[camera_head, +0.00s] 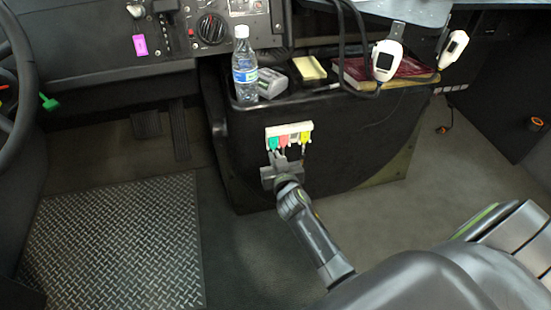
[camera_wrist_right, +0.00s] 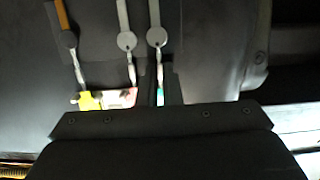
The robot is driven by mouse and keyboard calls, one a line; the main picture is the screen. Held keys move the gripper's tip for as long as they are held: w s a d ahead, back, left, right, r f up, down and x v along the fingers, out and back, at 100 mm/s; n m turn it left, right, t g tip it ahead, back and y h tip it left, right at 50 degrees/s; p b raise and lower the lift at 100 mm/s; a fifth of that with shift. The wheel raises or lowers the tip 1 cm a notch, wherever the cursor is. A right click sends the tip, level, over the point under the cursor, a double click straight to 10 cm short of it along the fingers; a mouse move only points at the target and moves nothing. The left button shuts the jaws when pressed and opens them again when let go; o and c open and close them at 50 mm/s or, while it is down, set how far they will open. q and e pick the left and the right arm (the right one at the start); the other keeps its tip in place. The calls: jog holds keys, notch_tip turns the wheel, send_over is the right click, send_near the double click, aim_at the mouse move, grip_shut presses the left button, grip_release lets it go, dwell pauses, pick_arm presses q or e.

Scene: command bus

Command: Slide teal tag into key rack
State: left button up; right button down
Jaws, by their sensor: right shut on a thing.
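The white key rack (camera_head: 289,131) is on the front face of the black console. The teal tag (camera_head: 273,143) is at the rack's left end, with the tips of my right gripper (camera_head: 278,158) just below it. In the right wrist view a sliver of the teal tag (camera_wrist_right: 160,93) shows between the dark fingers, which are shut on it. I cannot tell how deep the tag sits in the rack. A red tag (camera_head: 284,141) and a yellow tag (camera_head: 305,138) are at the rack to its right. My left gripper is not in view.
A water bottle (camera_head: 244,66), a grey box (camera_head: 270,82) and a yellow pad (camera_head: 309,68) sit on the console top. White handsets (camera_head: 386,60) hang to the right. The floor before the console is clear, with a tread plate (camera_head: 120,240) at left.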

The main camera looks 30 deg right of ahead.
jog(key=shift+w, duration=0.2)
jog(key=shift+b, duration=0.3)
dwell(0.4)
jog(key=c, duration=1.5)
grip_release()
jog(key=shift+f+p+v, duration=0.15)
jog(key=shift+v, duration=0.55)
jog(key=shift+f+p+v, duration=0.1)
jog(key=shift+p+v, duration=0.05)
jog(key=shift+v, duration=0.55)
jog(key=v, duration=0.2)
jog(key=f+v, duration=0.1)
jog(key=v, duration=0.1)
jog(key=p+v, duration=0.1)
jog(key=v, duration=0.2)
jog(key=shift+s+f, duration=0.15)
jog(key=shift+f, duration=0.05)
